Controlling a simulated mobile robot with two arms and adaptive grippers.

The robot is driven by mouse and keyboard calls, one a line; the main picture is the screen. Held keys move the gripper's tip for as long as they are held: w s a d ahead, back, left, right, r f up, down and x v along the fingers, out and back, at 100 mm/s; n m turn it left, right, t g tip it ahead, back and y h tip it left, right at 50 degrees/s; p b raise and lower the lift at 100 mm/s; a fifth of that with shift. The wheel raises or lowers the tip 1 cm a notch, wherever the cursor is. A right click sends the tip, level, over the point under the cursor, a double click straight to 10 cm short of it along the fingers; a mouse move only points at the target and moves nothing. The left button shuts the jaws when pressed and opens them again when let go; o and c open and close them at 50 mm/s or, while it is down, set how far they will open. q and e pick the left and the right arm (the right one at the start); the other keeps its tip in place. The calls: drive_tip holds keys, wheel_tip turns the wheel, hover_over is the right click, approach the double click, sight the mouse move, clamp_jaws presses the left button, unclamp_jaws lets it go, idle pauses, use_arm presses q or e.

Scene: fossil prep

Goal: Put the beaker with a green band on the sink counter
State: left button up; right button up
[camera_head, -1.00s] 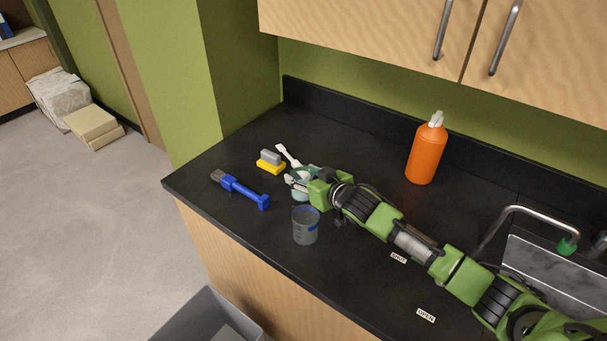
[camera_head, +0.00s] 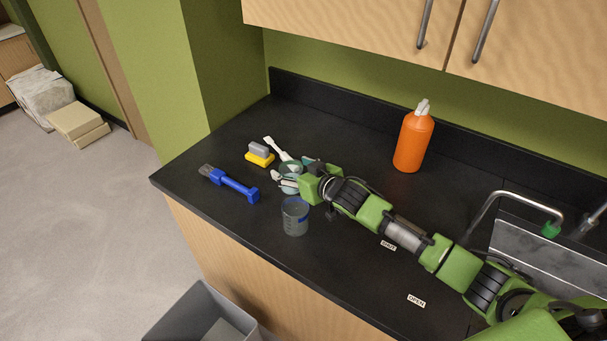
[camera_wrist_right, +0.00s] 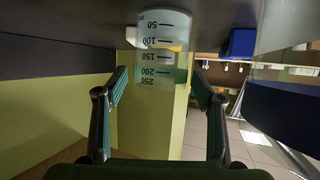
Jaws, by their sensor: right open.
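The green-banded clear beaker (camera_head: 290,184) stands on the black counter (camera_head: 360,292), partly hidden by my right gripper (camera_head: 284,180) in the head view. In the right wrist view the beaker (camera_wrist_right: 162,50) appears upside down, with measuring marks and a green band near its rim. My right gripper (camera_wrist_right: 160,80) is open there, with one finger on either side of the beaker's line; I cannot tell whether either touches it. A second beaker, with a blue band (camera_head: 295,217), stands just in front of the gripper. My left gripper is not in view.
A blue-handled brush (camera_head: 232,184), a yellow-and-grey brush (camera_head: 260,155) and a white tool (camera_head: 280,147) lie close by. An orange bottle (camera_head: 413,140) stands near the back wall. The sink (camera_head: 545,255) and its faucet (camera_head: 520,199) are at the right. A grey bin (camera_head: 195,315) is below the counter's front.

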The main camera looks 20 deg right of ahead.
drive_tip(key=b+v, duration=0.2)
drive_tip(key=v, duration=0.9)
drive_tip(key=shift+s+r, duration=0.2)
